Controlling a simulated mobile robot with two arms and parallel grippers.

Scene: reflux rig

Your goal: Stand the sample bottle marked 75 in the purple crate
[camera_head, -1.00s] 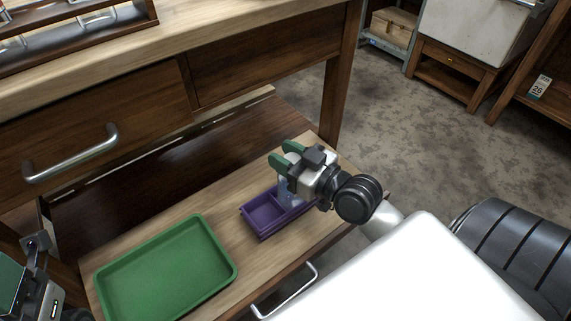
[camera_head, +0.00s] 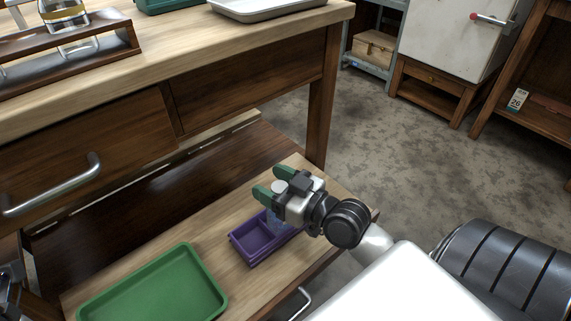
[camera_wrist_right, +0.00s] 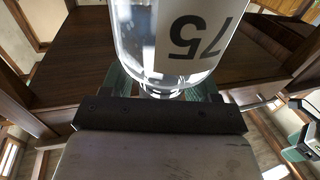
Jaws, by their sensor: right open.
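The sample bottle (camera_head: 278,218), clear with a pale cap, stands upright at the right end of the purple crate (camera_head: 248,256). In the right wrist view the bottle (camera_wrist_right: 142,45) fills the top middle, its 75 label appearing upside down. My right gripper (camera_head: 270,186) is open, with its green fingers on either side of the bottle's upper part. The gripper hides part of the bottle and the crate's right end. The crate's left compartment is empty. Part of my left arm shows at the lower left edge; its fingers are not clear.
An empty green tray (camera_head: 152,290) lies left of the crate on the pulled-out wooden board (camera_head: 210,232). The workbench (camera_head: 230,48) overhangs behind, with a drawer handle (camera_head: 52,190) at left. A bench leg (camera_head: 321,115) stands behind the crate.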

